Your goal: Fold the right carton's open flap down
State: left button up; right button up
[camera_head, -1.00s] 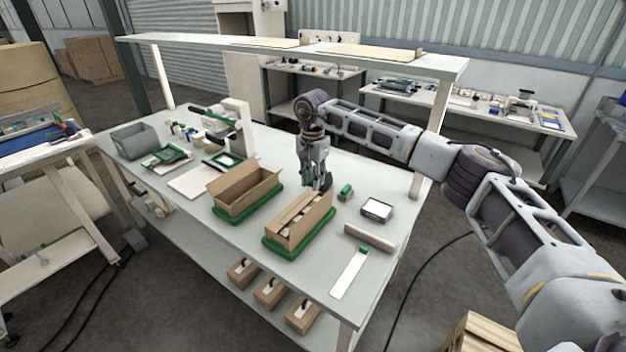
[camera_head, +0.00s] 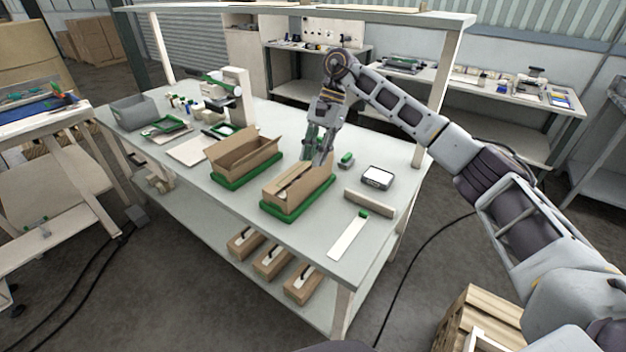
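The right carton (camera_head: 290,196) is a brown box in a green tray (camera_head: 275,211) near the front of the workbench. Its top shows brown panels with a dark gap along the middle. A brown panel still stands up at its back right end. My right gripper (camera_head: 318,158) points down at the far edge of this carton, close to that panel. Contact cannot be made out, nor whether its fingers are apart. The left carton (camera_head: 240,163) stands open in its own green tray (camera_head: 228,183). My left gripper is not in view.
A white scale-like device (camera_head: 377,177), a small green item (camera_head: 346,159), a beige bar (camera_head: 369,204) and a white strip (camera_head: 347,240) lie right of the carton. A grey bin (camera_head: 134,112) stands far left. An overhead shelf spans the bench's back.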

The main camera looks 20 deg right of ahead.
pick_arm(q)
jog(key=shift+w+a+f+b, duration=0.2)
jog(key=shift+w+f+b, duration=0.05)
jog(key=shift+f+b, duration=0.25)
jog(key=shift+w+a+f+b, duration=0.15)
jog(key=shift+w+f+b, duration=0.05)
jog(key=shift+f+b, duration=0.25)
pick_arm(e)
jog(key=shift+s+d+r+g+y, duration=0.2)
jog(key=shift+s+y, duration=0.1)
jog(key=shift+s, duration=0.4)
jog(key=shift+s+d+r+g+y, duration=0.1)
jog(key=shift+s+d+r+y, duration=0.15)
jog(key=shift+s, duration=0.45)
jog(key=shift+s+a, duration=0.1)
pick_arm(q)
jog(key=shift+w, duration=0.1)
